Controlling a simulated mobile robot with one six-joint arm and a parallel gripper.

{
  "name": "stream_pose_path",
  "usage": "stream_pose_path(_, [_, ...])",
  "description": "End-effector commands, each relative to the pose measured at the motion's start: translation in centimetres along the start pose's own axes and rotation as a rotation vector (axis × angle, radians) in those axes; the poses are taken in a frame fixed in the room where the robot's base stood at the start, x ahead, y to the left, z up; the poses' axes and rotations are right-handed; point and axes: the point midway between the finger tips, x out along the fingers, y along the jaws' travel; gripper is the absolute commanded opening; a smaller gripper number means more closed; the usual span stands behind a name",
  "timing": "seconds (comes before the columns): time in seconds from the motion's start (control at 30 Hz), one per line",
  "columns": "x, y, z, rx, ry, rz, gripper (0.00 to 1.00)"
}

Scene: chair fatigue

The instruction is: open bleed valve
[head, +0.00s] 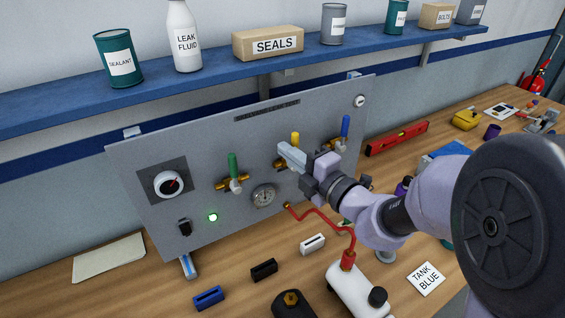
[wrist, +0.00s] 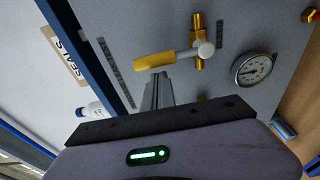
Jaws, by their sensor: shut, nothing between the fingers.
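A grey upright panel (head: 130,165) carries three brass valves with upright handles: a green handle (head: 232,165), a yellow handle (head: 295,138) and a blue handle (head: 345,125).
A pressure gauge (head: 263,196) and a lit green lamp (head: 213,217) are on the panel. A red hose (head: 325,222) runs from it to a white tank (head: 355,290). A blue shelf (head: 210,85) with cans and boxes hangs above.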

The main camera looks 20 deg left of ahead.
Motion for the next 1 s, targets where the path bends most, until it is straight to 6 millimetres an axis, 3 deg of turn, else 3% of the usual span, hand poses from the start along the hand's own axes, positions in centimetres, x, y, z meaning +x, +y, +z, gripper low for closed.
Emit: stream_pose_path(1.0, [-0.4,0.4,1.5,0.098,0.0,0.012,0.0])
